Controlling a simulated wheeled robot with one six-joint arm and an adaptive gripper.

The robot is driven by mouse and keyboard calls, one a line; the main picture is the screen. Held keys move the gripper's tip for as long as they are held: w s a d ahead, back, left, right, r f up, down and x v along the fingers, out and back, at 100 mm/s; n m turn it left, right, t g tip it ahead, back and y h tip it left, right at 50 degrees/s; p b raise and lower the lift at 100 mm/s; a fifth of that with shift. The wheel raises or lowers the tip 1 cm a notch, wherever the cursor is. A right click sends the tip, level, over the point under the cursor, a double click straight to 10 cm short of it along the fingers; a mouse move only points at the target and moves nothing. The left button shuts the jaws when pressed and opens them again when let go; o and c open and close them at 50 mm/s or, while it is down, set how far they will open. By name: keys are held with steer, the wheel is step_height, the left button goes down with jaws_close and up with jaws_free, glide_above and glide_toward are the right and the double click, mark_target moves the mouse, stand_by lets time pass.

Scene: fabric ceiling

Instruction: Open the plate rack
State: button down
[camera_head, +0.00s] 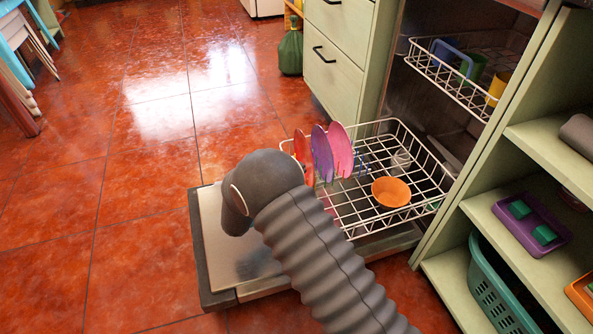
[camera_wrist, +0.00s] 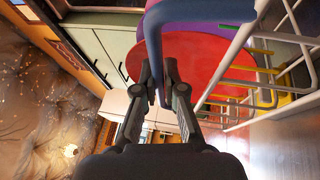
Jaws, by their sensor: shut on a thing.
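The plate rack (camera_head: 341,217), a white wire basket, stands out of the dishwasher over its lowered door (camera_head: 240,262). Red, purple and pink plates (camera_head: 340,150) stand in it, and an orange bowl (camera_head: 391,192) sits at its right. In the head view my arm hides the rack's near left part and my gripper. In the wrist view my gripper (camera_wrist: 159,88) is shut on a blue bar (camera_wrist: 154,48); I cannot tell whether the bar belongs to the rack. White rack wires (camera_wrist: 228,66) and a large red plate (camera_wrist: 195,62) show beyond it.
An upper rack (camera_head: 447,84) with cups is inside the dishwasher. A green drawer cabinet (camera_head: 333,75) stands behind, and open green shelves (camera_head: 535,137) with a teal basket (camera_head: 492,290) stand at the right. Red tiled floor (camera_head: 140,250) is clear on the left.

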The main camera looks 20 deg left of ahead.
stand_by(0.3)
steer(key=c, duration=1.3)
jaws_free()
steer(key=shift+o, duration=0.2)
steer(key=shift+s, duration=0.1)
steer(key=v, duration=1.2)
